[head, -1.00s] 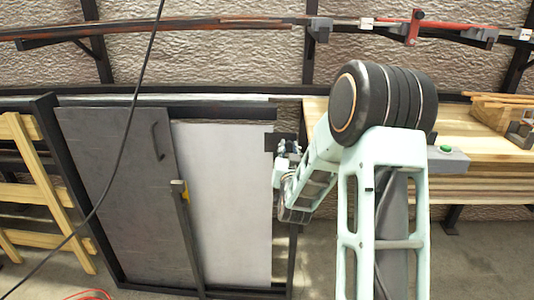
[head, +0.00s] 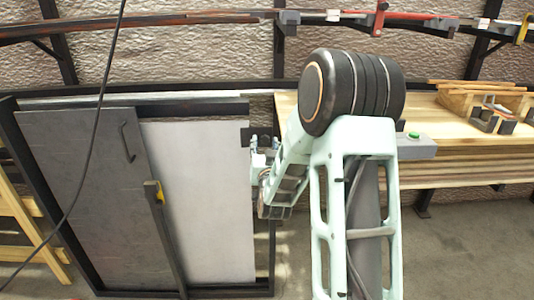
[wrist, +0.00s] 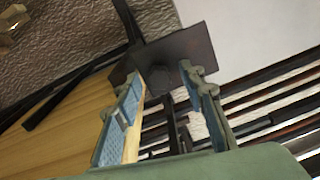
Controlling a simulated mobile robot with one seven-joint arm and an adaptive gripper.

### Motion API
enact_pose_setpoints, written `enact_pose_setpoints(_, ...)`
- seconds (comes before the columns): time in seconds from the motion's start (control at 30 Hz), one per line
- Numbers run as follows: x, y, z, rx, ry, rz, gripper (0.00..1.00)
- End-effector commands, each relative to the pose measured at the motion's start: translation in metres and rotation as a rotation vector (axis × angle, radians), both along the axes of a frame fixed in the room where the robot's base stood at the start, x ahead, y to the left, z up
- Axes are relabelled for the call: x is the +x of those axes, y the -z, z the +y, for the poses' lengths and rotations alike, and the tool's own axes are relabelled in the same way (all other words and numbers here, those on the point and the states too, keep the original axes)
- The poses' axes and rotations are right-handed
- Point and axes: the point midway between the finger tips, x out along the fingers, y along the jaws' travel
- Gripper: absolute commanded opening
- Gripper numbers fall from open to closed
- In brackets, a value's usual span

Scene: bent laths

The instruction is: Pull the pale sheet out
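The pale sheet (head: 200,200) stands upright in a dark rack (head: 262,285), its left part hidden behind a dark grey panel (head: 85,200). A small dark plate (head: 246,138) shows at the sheet's upper right edge. In the wrist view the dark plate (wrist: 190,45) carries a round knob (wrist: 160,78), with the pale sheet (wrist: 250,25) beyond it. My gripper (wrist: 163,80) has its fingers apart, one on each side of the knob, with gaps showing. In the head view my gripper (head: 262,150) is beside the plate, partly hidden by my arm.
A black cable (head: 97,130) hangs at the left. A wooden bench (head: 440,125) with grey blocks stands right. The floor (head: 470,250) at the lower right is clear.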

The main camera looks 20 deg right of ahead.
Motion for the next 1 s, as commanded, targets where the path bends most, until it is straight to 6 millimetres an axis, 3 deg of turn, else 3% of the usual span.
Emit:
enact_pose_setpoints(0.53,-0.093,-0.001,0.026,0.000,0.001,0.000,0.37)
enact_pose_setpoints(0.7,-0.105,-0.001,0.029,0.000,0.000,0.000,0.37)
enact_pose_setpoints(1.0,-0.107,-0.001,0.029,0.000,0.001,-0.001,0.37)
